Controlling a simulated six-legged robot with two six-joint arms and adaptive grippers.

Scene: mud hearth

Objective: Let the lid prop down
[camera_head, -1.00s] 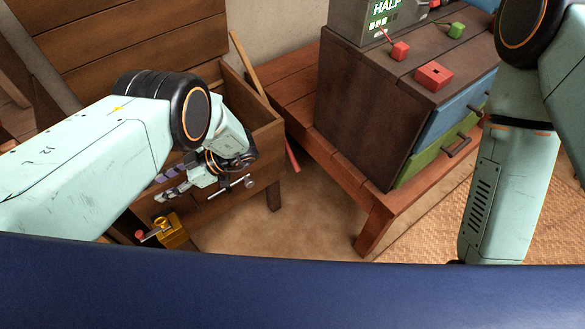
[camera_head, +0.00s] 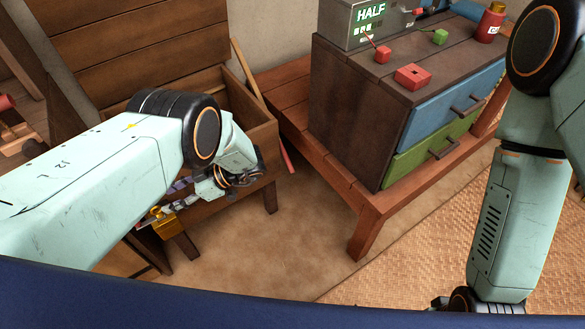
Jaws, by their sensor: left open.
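The wooden chest stands at the left with its plank lid (camera_head: 150,45) raised and leaning back. A thin pale wooden stick (camera_head: 246,72), which looks like the lid prop, slants up at the chest's right side (camera_head: 262,138). My left gripper (camera_head: 178,198) is open at the chest's front, low and left of the stick and apart from it. My left arm hides much of the chest's opening. My right arm hangs at the right; its gripper is out of view.
A dark cabinet with a blue drawer (camera_head: 455,100) and a green drawer (camera_head: 432,152) stands on a low wooden bench (camera_head: 365,215). On it are a display box (camera_head: 366,25), red blocks (camera_head: 413,76) and a red bottle (camera_head: 490,22). The floor (camera_head: 270,250) between is clear.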

